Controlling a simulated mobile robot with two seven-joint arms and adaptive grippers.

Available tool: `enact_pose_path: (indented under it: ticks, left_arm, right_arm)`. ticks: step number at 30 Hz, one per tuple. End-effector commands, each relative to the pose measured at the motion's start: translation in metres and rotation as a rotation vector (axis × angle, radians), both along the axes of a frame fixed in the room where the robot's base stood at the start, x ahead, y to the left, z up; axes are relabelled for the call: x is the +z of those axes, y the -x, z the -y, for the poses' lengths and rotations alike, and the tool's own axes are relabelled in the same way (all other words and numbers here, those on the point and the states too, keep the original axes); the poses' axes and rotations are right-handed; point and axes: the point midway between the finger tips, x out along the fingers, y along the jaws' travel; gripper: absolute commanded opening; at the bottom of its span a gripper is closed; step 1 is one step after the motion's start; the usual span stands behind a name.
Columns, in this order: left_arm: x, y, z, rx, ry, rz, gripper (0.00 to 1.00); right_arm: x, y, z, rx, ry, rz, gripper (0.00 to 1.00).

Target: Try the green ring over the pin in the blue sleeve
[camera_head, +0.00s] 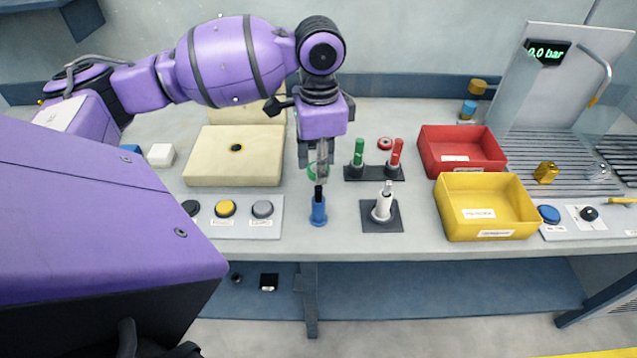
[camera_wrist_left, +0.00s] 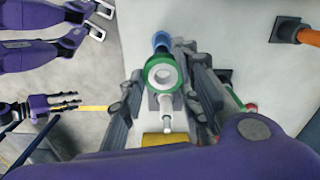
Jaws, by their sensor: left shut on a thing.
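The green ring (camera_head: 311,172) is held between the fingertips of my left gripper (camera_head: 319,170). The fingers partly cover it in the head view. In the left wrist view the ring (camera_wrist_left: 150,75) shows clearly between the fingers. The blue sleeve (camera_head: 319,212) stands upright on the bench below the gripper, with a dark pin (camera_head: 318,192) rising from its top. The ring appears above the pin tip and apart from it. In the left wrist view a blue part, likely the sleeve (camera_wrist_left: 160,40), shows just beyond the ring. My right gripper cannot be made out.
A white sleeve (camera_head: 382,208) with a pin stands on a dark plate to the right. Behind it is a dark rack (camera_head: 374,174) with green and red pegs. Red (camera_head: 463,135) and yellow (camera_head: 487,222) bins stand further right. A button panel (camera_head: 240,229) lies left.

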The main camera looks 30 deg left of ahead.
Motion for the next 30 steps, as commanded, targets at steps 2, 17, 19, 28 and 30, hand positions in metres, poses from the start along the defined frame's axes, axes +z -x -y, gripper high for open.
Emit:
enact_pose_path:
  ticks: [2,17,19,28,30]
  left_arm:
    - [0.0,0.0,0.0,0.0,0.0,0.0,0.1]
    - [0.046,-0.002,0.001,0.469,0.001,0.002,0.1]
    - [0.049,-0.002,0.001,0.507,0.001,-0.001,0.1]
    - [0.05,-0.001,0.001,0.526,0.001,-0.001,0.1]
    - [0.049,-0.001,0.001,0.525,0.0,-0.001,0.1]
  right_arm:
    - [0.0,0.0,0.0,0.0,0.0,0.0,0.4]
    - [-0.002,0.002,-0.001,0.002,-0.002,-0.008,0.4]
    - [-0.004,0.004,-0.002,0.002,-0.003,-0.012,0.4]
    - [-0.005,0.005,-0.003,0.004,-0.004,-0.015,0.4]
    - [-0.005,0.005,-0.003,0.004,-0.004,-0.015,0.4]
